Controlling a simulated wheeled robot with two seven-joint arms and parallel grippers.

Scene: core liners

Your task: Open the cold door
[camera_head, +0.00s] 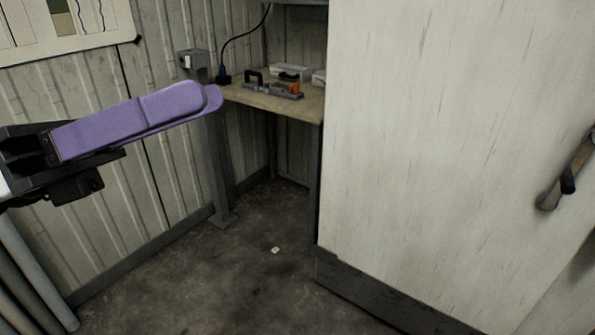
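A large white panel with faint streaks (440,150) fills the right half of the view; it appears to be the cold door. A metal handle with a dark knob (565,180) is on it near the right picture edge, partly cut off. Whether the door is shut or ajar is not clear. My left gripper (205,98) comes in from the left with long purple fingers, well away from the panel and handle. Its fingers overlap in this view, so the gap between them cannot be judged. Nothing shows held in it. My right gripper is out of view.
A wooden workbench (300,108) with tools and a white tray stands behind, in the corner left of the panel. A grey post (214,165) stands beside it. Dark floor (230,285) is mostly clear, with one small pale scrap (275,249).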

